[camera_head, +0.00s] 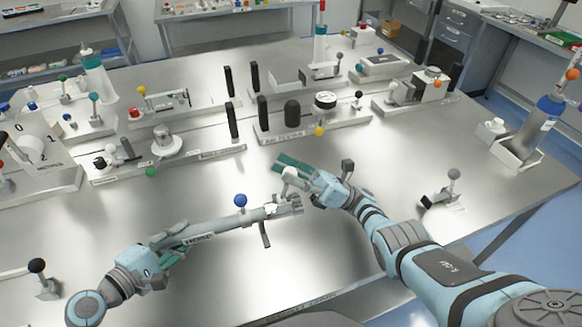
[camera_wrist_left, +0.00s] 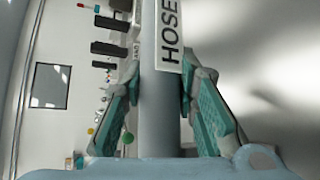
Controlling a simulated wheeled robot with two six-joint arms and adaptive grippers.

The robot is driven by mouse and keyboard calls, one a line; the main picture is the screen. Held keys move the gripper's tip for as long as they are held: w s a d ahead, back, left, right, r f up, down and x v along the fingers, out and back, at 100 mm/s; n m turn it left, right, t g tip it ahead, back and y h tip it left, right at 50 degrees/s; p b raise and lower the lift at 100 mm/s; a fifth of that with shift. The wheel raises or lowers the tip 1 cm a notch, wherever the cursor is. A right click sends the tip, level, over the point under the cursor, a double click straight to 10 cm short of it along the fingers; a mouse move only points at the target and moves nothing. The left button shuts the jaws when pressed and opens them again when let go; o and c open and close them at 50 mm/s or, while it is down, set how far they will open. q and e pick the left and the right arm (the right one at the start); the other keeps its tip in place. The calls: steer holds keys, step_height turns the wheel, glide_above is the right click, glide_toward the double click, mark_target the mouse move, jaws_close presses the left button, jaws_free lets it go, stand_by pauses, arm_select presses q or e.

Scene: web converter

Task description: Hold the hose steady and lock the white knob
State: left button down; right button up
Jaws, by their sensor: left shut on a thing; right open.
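The grey hose (camera_head: 225,226) is a straight tube lying across the front of the bench, with a "HOSE" label that also shows in the left wrist view (camera_wrist_left: 169,38). My left gripper (camera_head: 172,240) is shut around its left part, with one finger on each side. The hose's right end has a metal fitting (camera_head: 284,206) and a dark lever (camera_head: 265,236) hanging below. A small white piece (camera_head: 290,176), probably the white knob, shows just above this fitting, at the fingers of my right gripper (camera_head: 288,168). That gripper is open; whether it touches the knob is unclear.
A blue ball (camera_head: 240,200) stands just behind the hose. A black-topped lever (camera_head: 37,267) is at front left, and a grey-ball lever (camera_head: 453,176) at right. Labelled fixtures (camera_head: 310,128) line the back. The bench (camera_head: 345,265) is clear in front.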

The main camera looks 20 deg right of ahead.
steer(key=shift+r, duration=0.1)
steer(key=r, duration=1)
steer(key=shift+s, duration=0.25)
steer(key=shift+c, duration=0.2)
